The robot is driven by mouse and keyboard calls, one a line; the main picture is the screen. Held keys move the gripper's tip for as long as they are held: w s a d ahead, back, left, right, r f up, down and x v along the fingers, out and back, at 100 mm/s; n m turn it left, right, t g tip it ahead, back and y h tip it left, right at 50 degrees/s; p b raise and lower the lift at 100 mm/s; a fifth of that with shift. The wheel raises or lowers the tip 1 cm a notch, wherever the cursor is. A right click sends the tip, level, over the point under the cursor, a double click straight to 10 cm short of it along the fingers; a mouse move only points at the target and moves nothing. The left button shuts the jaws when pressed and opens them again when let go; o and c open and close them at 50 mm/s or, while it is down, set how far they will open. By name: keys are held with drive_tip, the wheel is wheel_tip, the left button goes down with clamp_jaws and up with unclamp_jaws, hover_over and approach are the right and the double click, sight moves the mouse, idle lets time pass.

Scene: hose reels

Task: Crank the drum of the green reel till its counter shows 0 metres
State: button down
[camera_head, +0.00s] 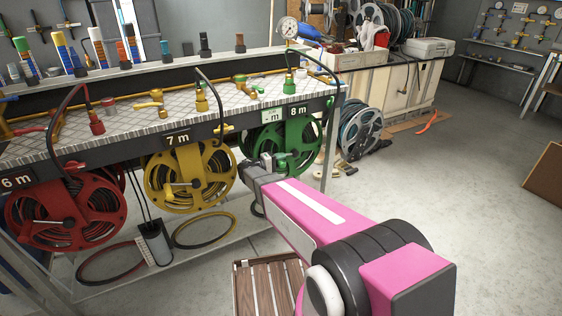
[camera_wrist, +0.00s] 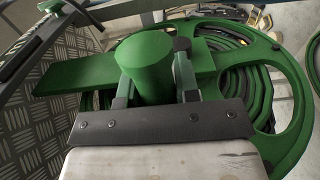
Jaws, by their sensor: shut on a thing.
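The green reel (camera_head: 302,140) hangs under the bench's right end; its drum (camera_wrist: 285,130) fills the right of the wrist view. Two plates sit above it: a pale green one (camera_head: 272,115) reading "- m" and a dark one (camera_head: 298,111) reading "8 m". My gripper (camera_head: 268,163) is at the front left of the green reel. The fingers stand on either side of the knob. My arm hides part of the drum's lower left.
A yellow reel (camera_head: 215,160) under "7 m" and a red reel (camera_head: 45,215) under "6 m" hang to the left. A wooden slatted crate (camera_head: 240,290) stands on the floor below my arm. The floor at the right is mostly clear.

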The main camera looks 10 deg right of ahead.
sight(290, 145)
drive_tip(key=shift+w+d+r+g+y, duration=0.3)
drive_tip(key=shift+d+r+y, duration=0.45)
drive_tip(key=shift+r+y, duration=0.3)
drive_tip(key=shift+w+d+r+g+y, duration=0.2)
drive_tip(key=shift+d+r+g+y, duration=0.1)
drive_tip(key=shift+d+r+y, duration=0.7)
drive_tip(key=shift+w+d+r+g+y, duration=0.3)
drive_tip(key=shift+d+r+y, duration=0.2)
drive_tip(key=shift+r+y, duration=0.55)
drive_tip(key=shift+r, duration=0.2)
drive_tip(key=c, duration=0.8)
unclamp_jaws()
drive_tip(key=shift+c, duration=0.2)
